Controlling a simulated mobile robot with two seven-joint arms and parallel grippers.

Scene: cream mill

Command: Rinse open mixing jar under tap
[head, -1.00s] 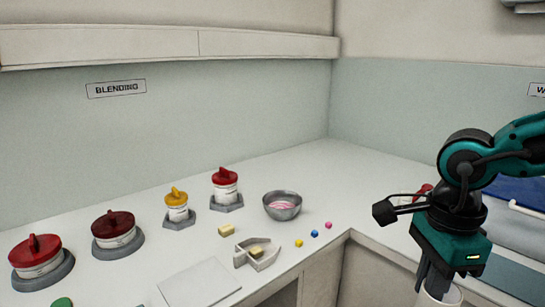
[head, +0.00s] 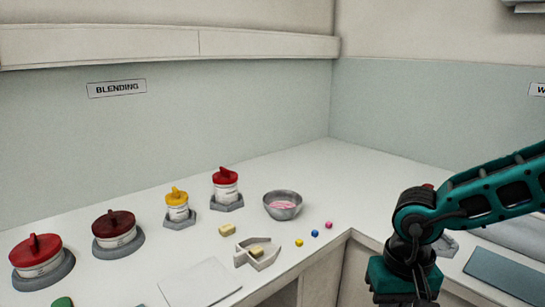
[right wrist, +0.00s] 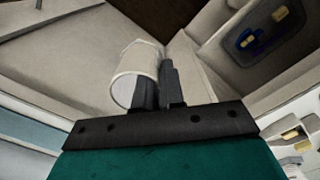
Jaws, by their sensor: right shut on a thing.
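A pale open jar (right wrist: 138,66) is in my right gripper (right wrist: 158,80) in the right wrist view. It is a short white cylinder, and the dark fingers are shut on it. I cannot tell whether one finger sits inside its rim, or what is in it. In the head view my right wrist (head: 404,275) is at the bottom right, over the corner side of the counter. The fingers and jar are below the frame there. My left gripper is not in view. The tap does not show clearly in either view.
Lidded jars with red (head: 225,187), yellow (head: 178,207) and dark red (head: 114,232) lids stand along the left counter. A metal bowl (head: 282,212) with pink contents stands near the corner. Small coloured balls (head: 314,233) lie by the edge. A dark flat panel (head: 505,275) is at right.

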